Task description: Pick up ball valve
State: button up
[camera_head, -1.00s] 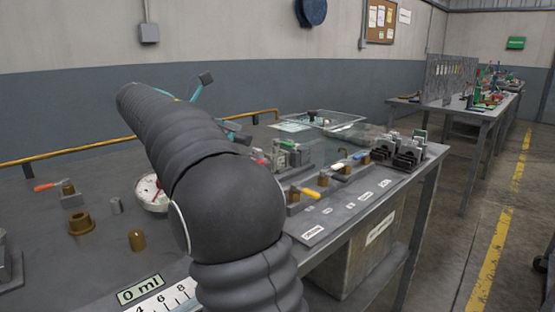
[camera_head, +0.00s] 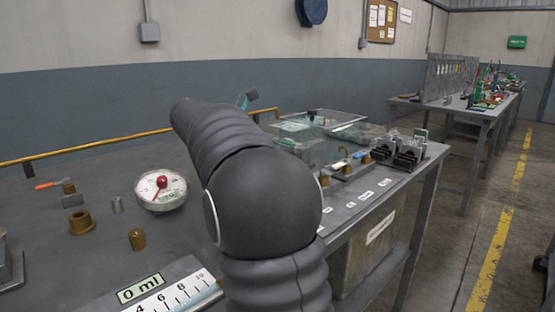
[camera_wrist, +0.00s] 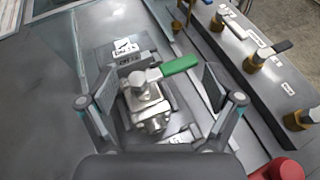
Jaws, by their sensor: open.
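The ball valve (camera_wrist: 147,104), a silver metal body with a green lever handle (camera_wrist: 180,65), sits on a dark plate with white labels in the wrist view. My gripper (camera_wrist: 158,90) is open, with one finger to each side of the valve. The right finger is near the end of the green handle; I cannot tell whether it touches. In the head view my arm hides the valve and most of my gripper; only one fingertip part shows above the arm.
Brass valves (camera_wrist: 255,62) stand on a grey rack to the right in the wrist view. A red object (camera_wrist: 282,170) is at the lower right. In the head view, a round gauge (camera_head: 160,188), a brass flanged piece (camera_head: 80,222) and a clear tank (camera_head: 320,125) are on the bench.

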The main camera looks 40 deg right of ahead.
jog(key=shift+c, duration=0.3)
jog(key=c, duration=1.2)
jog(key=shift+c, duration=1.1)
jog(key=shift+r, duration=0.15)
